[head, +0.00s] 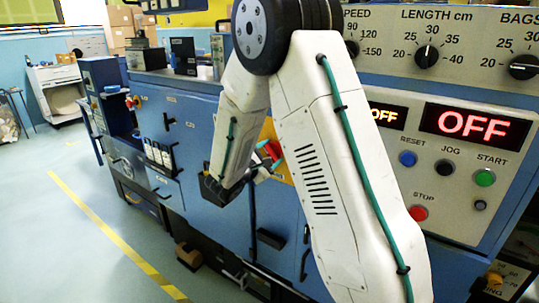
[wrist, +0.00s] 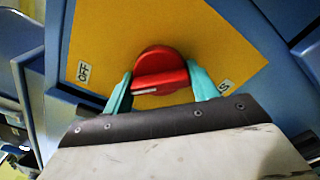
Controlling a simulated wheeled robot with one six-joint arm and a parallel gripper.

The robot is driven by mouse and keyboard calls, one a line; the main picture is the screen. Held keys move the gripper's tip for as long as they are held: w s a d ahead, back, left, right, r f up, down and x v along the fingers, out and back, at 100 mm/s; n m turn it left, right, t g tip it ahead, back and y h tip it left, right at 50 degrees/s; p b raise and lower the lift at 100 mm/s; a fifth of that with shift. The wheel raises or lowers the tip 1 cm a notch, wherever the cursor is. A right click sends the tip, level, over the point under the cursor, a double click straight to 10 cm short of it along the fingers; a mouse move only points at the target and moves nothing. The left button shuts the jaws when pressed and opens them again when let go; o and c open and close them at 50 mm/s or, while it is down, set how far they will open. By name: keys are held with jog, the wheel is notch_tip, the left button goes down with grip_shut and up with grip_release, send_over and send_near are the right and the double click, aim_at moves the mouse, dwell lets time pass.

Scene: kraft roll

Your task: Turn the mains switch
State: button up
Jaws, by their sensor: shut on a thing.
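The mains switch (wrist: 160,70) is a red rotary knob on a yellow plate (wrist: 120,30) in the wrist view. Its handle bar lies nearly level in that picture, with a small white mark at its left end. My gripper (wrist: 160,86) has teal fingers, one at each end of the bar, and is shut on the knob. In the head view the red knob (head: 274,148) shows in part beside my gripper (head: 268,160), on the blue machine's front. My arm hides much of the plate there.
Small white labels sit on the plate left (wrist: 83,71) and right (wrist: 225,86) of the knob. At right in the head view a control panel (head: 455,170) has dials, coloured buttons and displays reading OFF. Open floor (head: 60,220) lies at left, with a yellow line.

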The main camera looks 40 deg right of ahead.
jog(key=shift+m, duration=0.3)
jog(key=m, duration=0.3)
jog(key=shift+m, duration=0.3)
jog(key=m, duration=0.4)
jog(key=shift+f+m, duration=0.1)
jog(key=shift+m, duration=0.2)
jog(key=m, duration=0.9)
jog(key=shift+o, duration=0.2)
jog(key=o, duration=1)
jog(key=shift+c, duration=0.2)
